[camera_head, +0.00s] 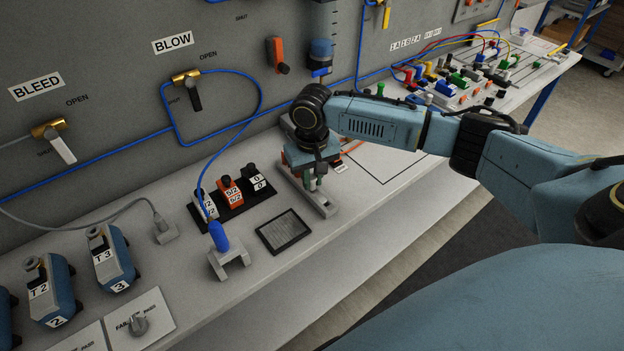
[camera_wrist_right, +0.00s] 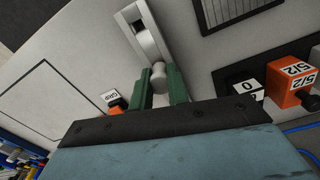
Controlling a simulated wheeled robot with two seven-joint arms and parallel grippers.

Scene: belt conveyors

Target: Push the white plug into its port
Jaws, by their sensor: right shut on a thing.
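My right gripper (camera_head: 312,181) is over the near part of the bench, pointing down. In the right wrist view its two green fingers (camera_wrist_right: 162,88) are shut on the white plug (camera_wrist_right: 158,74), a short pale cylinder with a rounded end. The plug is mostly hidden by the gripper in the head view. A grey slotted bracket (camera_wrist_right: 146,32) lies just beyond the fingertips; it also shows under the gripper in the head view (camera_head: 322,204). I cannot tell whether the plug touches it. I cannot pick out the plug's port. My left gripper is not in view.
A small orange block labelled GRIP (camera_wrist_right: 114,104) stands beside the gripper. Black and orange 5/2 valve blocks (camera_head: 230,192), a dark grille (camera_head: 284,231) and a blue plug (camera_head: 218,236) in a bracket are to the left. The wall panel (camera_head: 110,60) with blue hoses stands behind.

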